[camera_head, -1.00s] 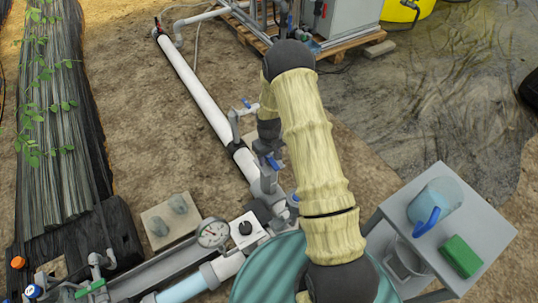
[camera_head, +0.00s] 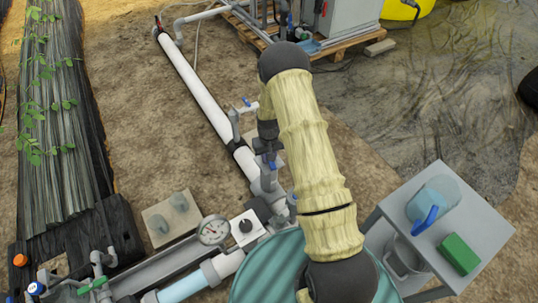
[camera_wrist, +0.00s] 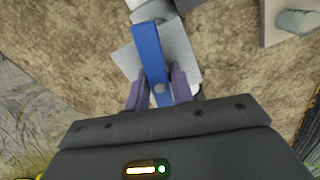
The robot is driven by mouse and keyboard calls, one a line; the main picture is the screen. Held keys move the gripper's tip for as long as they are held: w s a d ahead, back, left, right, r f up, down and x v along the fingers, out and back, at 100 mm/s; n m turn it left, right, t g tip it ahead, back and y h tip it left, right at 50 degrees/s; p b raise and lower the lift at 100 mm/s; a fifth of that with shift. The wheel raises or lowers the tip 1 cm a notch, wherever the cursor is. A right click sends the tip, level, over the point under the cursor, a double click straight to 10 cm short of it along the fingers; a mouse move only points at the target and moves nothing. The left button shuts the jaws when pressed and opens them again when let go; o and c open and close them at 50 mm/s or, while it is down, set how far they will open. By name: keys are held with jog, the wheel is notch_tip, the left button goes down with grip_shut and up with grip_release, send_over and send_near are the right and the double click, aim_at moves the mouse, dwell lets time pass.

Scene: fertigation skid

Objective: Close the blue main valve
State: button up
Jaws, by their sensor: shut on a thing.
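The blue valve lever (camera_wrist: 147,50) shows in the wrist view as a flat bar, running nearly upright with its top tilted left. My gripper (camera_wrist: 158,90) is shut on it, one purple finger on each side, near the round grey screw at its lower end. Grey and white fittings lie below the lever. In the head view my gripper (camera_head: 268,158) points down at the pipe run, beside a bit of blue; my arm and gripper hide most of the valve there.
A pressure gauge (camera_head: 213,230) stands front left. A grey side table (camera_head: 485,222) with a jug (camera_head: 436,200) and green sponge (camera_head: 460,254) is at right.

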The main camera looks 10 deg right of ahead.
jog(key=m, duration=0.1)
jog(key=m+p, duration=0.1)
jog(key=m, duration=0.2)
jog(key=shift+s+m+p, duration=0.25)
jog(key=shift+m+p, duration=0.1)
jog(key=shift+m, duration=0.05)
jog(key=m+p, duration=0.1)
jog(key=m, duration=0.3)
jog(key=shift+m+p, duration=0.3)
jog(key=shift+p, duration=0.05)
jog(key=m+p, duration=0.2)
jog(key=m, duration=0.3)
jog(key=shift+f+m, duration=0.1)
jog(key=shift+m, duration=0.3)
jog(key=shift+a+f+m, duration=0.1)
jog(key=shift+f+m, duration=0.05)
jog(key=shift+m, duration=0.55)
jog(key=o, duration=1)
jog(key=shift+s+a, duration=0.1)
jog(key=shift+a, duration=0.05)
jog(key=shift+o, duration=0.2)
jog(key=r+p, duration=0.5)
jog(key=r, duration=0.2)
jog(key=r+p, duration=0.3)
jog(key=shift+w+d+r+p, duration=0.25)
jog(key=shift+w+p, duration=0.05)
jog(key=shift+p, duration=0.05)
jog(key=shift+f, duration=0.1)
